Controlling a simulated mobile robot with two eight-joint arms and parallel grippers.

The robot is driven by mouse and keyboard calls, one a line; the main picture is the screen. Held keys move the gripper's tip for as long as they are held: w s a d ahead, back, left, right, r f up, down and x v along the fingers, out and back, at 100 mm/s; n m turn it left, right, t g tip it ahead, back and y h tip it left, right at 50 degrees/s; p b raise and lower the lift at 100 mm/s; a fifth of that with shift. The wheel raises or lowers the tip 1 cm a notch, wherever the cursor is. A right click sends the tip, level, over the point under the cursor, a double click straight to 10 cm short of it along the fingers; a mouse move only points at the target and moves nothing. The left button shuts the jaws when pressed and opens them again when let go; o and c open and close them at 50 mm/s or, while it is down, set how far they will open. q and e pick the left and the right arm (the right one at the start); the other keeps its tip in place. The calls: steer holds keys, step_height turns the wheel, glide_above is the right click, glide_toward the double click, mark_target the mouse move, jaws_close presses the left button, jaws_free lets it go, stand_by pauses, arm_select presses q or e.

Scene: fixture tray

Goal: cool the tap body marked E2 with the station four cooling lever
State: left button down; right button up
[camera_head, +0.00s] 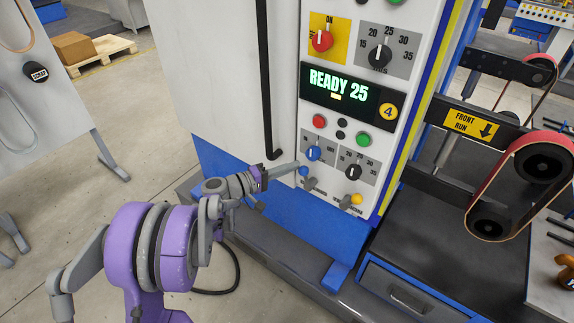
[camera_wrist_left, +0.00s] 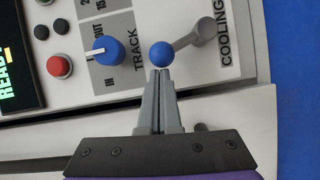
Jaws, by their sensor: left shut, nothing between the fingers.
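The station panel carries a yellow disc marked 4 (camera_head: 388,112) and a green display (camera_head: 338,84) reading READY 25. The cooling lever has a blue ball knob (camera_head: 304,172) low on the panel. In the left wrist view the blue ball (camera_wrist_left: 161,54) sits at the end of a grey arm beside the word COOLING (camera_wrist_left: 228,42). My left gripper (camera_head: 296,166) is shut and empty, its fingertips (camera_wrist_left: 161,73) right at the ball's edge. I cannot tell whether they touch it. No tap body marked E2 shows. My right gripper is not in view.
A yellow-knobbed lever (camera_head: 356,199) is to the right of the blue one. Close above are a blue TRACK dial (camera_head: 313,153), a black dial (camera_head: 353,172), a red button (camera_head: 319,121) and a green button (camera_head: 363,139). A belt machine (camera_head: 540,165) stands at right.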

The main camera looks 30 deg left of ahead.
arm_select(q)
steer(key=d+m+p, duration=0.1)
steer(key=d+r+m+g+y+p, duration=0.1)
steer(key=d+r+m+p, duration=0.1)
steer(key=shift+s+d+m+g+y, duration=0.1)
steer(key=shift+s+m+g+y, duration=0.05)
steer(key=shift+m+g+y, duration=0.15)
steer(key=shift+s+d+m+y+p, duration=0.1)
steer(key=shift+d+m+y+p, duration=0.4)
steer(key=shift+d+m+p, duration=0.35)
steer(key=shift+d+m+g+y+p, duration=0.3)
steer(key=shift+d+m+y+p, duration=0.25)
steer(key=shift+d+m, duration=0.2)
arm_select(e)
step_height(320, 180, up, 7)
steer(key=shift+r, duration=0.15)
arm_select(q)
steer(key=shift+f, duration=0.1)
steer(key=p+v, duration=0.1)
steer(key=v, duration=1)
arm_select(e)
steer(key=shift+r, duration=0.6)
